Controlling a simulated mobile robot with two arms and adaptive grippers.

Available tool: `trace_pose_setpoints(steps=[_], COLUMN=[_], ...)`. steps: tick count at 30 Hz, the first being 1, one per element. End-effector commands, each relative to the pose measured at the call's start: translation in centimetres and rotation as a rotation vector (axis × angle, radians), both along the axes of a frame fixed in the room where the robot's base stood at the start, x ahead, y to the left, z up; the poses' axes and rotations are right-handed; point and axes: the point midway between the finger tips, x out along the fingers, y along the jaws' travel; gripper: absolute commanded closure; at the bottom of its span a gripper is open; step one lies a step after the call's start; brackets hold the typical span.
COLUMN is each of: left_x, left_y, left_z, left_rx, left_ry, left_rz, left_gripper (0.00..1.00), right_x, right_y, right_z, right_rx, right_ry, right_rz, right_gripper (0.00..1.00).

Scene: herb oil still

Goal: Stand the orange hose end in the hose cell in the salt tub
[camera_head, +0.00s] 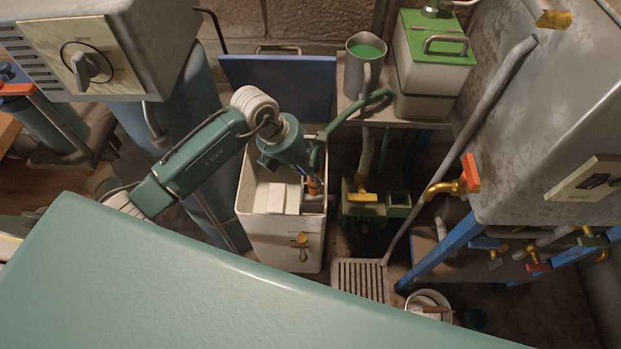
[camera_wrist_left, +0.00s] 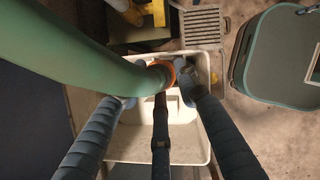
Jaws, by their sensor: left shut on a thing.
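The orange hose end (camera_head: 314,187) is in my left gripper (camera_head: 311,180), low over the right part of the white salt tub (camera_head: 284,246). In the left wrist view, my gripper's dark fingers (camera_wrist_left: 160,85) close around the orange hose end (camera_wrist_left: 164,66). The green hose (camera_head: 357,109) arcs over the tub's back right edge to the gripper; it fills the upper left of the wrist view (camera_wrist_left: 70,42). The tub (camera_wrist_left: 133,145) lies below the fingers. The hose cell is mostly hidden by gripper and hose; I cannot tell whether the end is inside it. My right gripper is out of view.
Pale blocks (camera_head: 284,198) are in the tub, and a brass tap (camera_head: 301,241) is on its front. A green-filled jug (camera_head: 364,68) and a green-lidded canister (camera_head: 433,58) stand behind. A slatted grate (camera_head: 361,279) and a large metal tank (camera_head: 545,120) are at right.

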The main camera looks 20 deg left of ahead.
Motion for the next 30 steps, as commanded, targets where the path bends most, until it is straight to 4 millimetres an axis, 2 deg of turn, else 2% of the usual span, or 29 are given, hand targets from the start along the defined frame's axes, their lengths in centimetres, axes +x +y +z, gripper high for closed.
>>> trace_pose_setpoints(steps=[5,13,24,25,27,30], left_x=[0.1,0.0,0.1,0.1,0.1,0.1], left_y=[0.0,-0.1,0.0,0.0,0.0,0.0], left_z=[-1.6,-5.3,-5.9,-5.9,-5.9,-5.9], left_rx=[-0.002,-0.003,0.000,0.000,0.000,0.000], left_ry=[-0.001,0.000,-0.003,-0.001,-0.001,-0.001], left_rz=[0.000,0.002,0.000,0.000,0.000,0.000], left_gripper=[1.00,1.00,1.00,0.65,0.51,0.49], right_x=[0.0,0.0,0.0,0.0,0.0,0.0], right_y=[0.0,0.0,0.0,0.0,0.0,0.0], right_z=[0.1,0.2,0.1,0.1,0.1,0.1], right_rx=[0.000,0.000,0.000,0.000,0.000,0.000], right_ry=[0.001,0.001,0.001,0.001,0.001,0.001], right_rz=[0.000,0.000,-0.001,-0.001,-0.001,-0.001], right_gripper=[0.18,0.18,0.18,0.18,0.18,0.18])
